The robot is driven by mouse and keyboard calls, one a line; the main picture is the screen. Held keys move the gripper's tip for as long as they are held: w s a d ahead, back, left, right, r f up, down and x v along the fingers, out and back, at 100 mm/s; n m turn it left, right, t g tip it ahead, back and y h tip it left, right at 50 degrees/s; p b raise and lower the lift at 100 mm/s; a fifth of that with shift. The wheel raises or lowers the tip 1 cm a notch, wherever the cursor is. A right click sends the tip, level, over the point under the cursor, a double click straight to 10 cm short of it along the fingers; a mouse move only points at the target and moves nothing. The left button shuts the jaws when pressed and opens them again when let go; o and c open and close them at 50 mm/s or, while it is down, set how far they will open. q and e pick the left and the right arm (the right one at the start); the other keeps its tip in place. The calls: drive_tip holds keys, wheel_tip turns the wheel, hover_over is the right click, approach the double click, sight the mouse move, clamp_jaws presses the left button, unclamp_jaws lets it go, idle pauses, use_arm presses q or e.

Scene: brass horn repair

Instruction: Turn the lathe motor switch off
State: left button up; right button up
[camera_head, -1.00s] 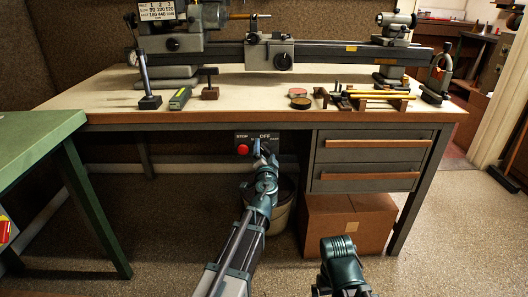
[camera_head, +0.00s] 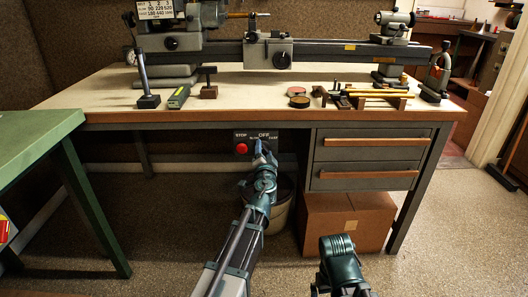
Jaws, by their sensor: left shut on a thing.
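The lathe motor switch panel (camera_head: 265,134) hangs under the front edge of the bench, with a red STOP button (camera_head: 241,148) on its left and an OFF label at the top centre. My left gripper (camera_head: 260,147) is at the panel, right of the red button, and is shut on the switch there. The gripper hides the switch handle, so I cannot tell which way it points. My right arm shows at the bottom right; its gripper is not in view. The lathe (camera_head: 330,52) stands on the bench above.
The bench (camera_head: 240,117) carries small tools along its front. Drawers (camera_head: 369,145) are right of the panel, above a cardboard box (camera_head: 345,220). A bin (camera_head: 281,212) stands behind my left arm. A green table (camera_head: 35,135) is at the left.

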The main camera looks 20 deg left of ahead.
use_arm(q)
drive_tip(key=m, duration=0.3)
drive_tip(key=shift+d+m, duration=0.1)
drive_tip(key=shift+m, duration=2)
drive_tip(key=o, duration=1.4)
drive_tip(key=shift+c, duration=0.2)
drive_tip(key=shift+s, duration=0.15)
